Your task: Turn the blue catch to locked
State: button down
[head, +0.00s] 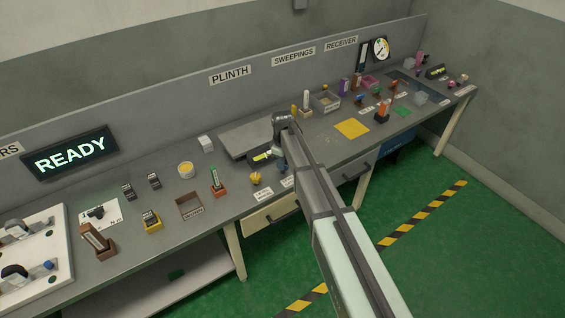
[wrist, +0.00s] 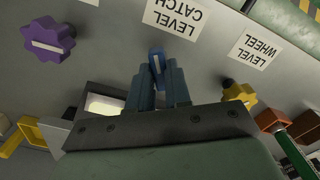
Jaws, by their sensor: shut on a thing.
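The blue catch (wrist: 157,56) is a small upright blue piece on the grey bench, just by the LEVEL CATCH label (wrist: 176,17) in the wrist view. My gripper (wrist: 158,75) is shut on it, with one dark blue-grey finger on each side. The catch's lower part is hidden between the fingers. I cannot tell from its look whether it stands at locked. In the head view my gripper (head: 279,162) is down at the bench front, and the catch cannot be made out there.
A yellow wheel (wrist: 240,93) stands close on the right by the LEVEL WHEEL label (wrist: 254,50). A purple knob (wrist: 48,40) stands on the left. A grey plinth (head: 245,139) lies behind my gripper. A READY display (head: 70,152) is lit at the left.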

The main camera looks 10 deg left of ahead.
jog(key=m, duration=0.6)
dwell(0.6)
jog(key=c, duration=1.1)
grip_release()
jog(key=shift+o, duration=0.2)
notch_tip(320, 180, up, 14)
jog(key=shift+f+m, duration=0.1)
jog(key=shift+m, duration=0.2)
